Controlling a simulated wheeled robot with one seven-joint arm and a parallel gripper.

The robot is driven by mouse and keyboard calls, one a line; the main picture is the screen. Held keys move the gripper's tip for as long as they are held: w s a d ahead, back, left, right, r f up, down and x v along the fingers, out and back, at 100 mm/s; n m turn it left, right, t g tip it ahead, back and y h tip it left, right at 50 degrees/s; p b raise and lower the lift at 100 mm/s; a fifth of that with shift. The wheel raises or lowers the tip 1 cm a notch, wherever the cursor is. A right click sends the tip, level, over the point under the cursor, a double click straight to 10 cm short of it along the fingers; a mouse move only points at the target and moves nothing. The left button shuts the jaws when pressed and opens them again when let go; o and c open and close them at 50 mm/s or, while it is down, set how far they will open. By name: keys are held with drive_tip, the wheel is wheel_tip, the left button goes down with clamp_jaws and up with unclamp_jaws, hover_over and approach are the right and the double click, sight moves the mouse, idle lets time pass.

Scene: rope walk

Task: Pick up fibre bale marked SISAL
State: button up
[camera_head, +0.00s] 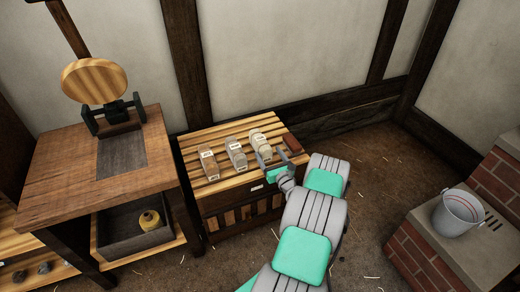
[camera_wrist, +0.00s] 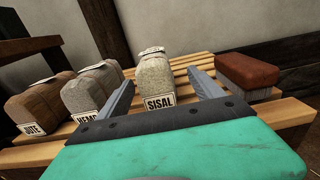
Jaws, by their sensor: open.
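The SISAL bale (camera_wrist: 155,78) is a pale grey-beige block with a white label on its front, standing on the slatted wooden top (camera_head: 190,144). It also shows in the head view (camera_head: 259,139), just beyond my gripper. My gripper (camera_head: 272,154) is open and empty. In the wrist view its two fingers (camera_wrist: 162,92) point toward the bale, which shows between them, nearer the left finger. I cannot tell whether the fingers reach alongside it. The HEMP bale (camera_wrist: 92,88) and the brown JUTE bale (camera_wrist: 40,103) stand to its left.
A wooden bench (camera_head: 60,190) with a round wooden disc (camera_head: 93,80) stands at left. A bucket (camera_head: 457,212) sits on brickwork at right. The wall is close behind.

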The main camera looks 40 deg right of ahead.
sight(262, 146)
drive_tip(key=x, duration=0.2)
drive_tip(key=b+x, duration=0.1)
drive_tip(key=x, duration=0.1)
drive_tip(key=a+x, duration=0.1)
drive_tip(key=x, duration=0.1)
drive_tip(key=shift+w+f, duration=0.1)
drive_tip(key=shift+f, duration=0.15)
drive_tip(key=shift+w+d+r, duration=0.1)
drive_tip(key=shift+w, duration=0.05)
drive_tip(key=c, duration=1.6)
